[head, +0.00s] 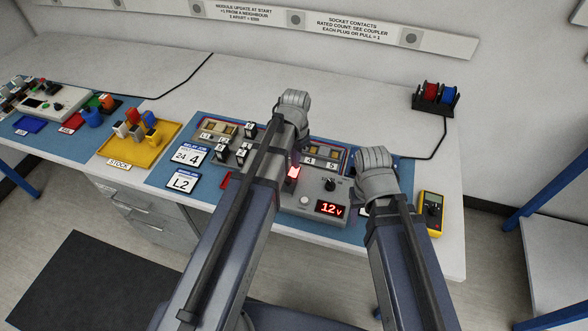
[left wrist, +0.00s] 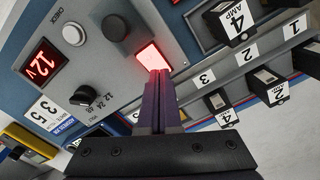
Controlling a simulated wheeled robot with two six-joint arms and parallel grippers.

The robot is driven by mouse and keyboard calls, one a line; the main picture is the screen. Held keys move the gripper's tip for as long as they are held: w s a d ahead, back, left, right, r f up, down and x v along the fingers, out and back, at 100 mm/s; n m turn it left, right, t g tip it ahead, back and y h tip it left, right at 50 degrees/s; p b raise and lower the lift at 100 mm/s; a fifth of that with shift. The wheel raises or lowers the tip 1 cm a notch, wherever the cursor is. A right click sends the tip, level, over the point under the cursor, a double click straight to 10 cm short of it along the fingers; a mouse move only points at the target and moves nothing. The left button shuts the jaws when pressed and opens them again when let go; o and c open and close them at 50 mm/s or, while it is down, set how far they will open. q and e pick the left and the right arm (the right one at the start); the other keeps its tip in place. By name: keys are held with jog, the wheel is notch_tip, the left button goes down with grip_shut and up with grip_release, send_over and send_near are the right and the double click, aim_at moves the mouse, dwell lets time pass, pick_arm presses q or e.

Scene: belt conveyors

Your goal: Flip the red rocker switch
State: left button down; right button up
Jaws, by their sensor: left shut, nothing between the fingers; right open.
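The red rocker switch (head: 293,173) glows bright red on the grey panel (head: 312,188). In the left wrist view the lit switch (left wrist: 151,56) sits just beyond the tips of my left gripper (left wrist: 158,72). My left gripper (head: 295,158) is shut and empty, pointing down at the switch. Its tips overlap the switch's near edge in the wrist view; I cannot tell whether they touch it.
A red display (head: 329,208) reads 12 V, with a black knob (head: 330,184) and a white button (head: 304,200) nearby. Several numbered black plugs stand left of the switch. A yellow meter (head: 430,212) lies at the right.

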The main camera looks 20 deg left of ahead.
pick_arm(q)
notch_tip(320, 180, up, 6)
jog(key=p, duration=0.6)
jog(key=shift+r, duration=0.25)
pick_arm(e)
notch_tip(320, 180, up, 6)
jog(key=shift+r, duration=0.2)
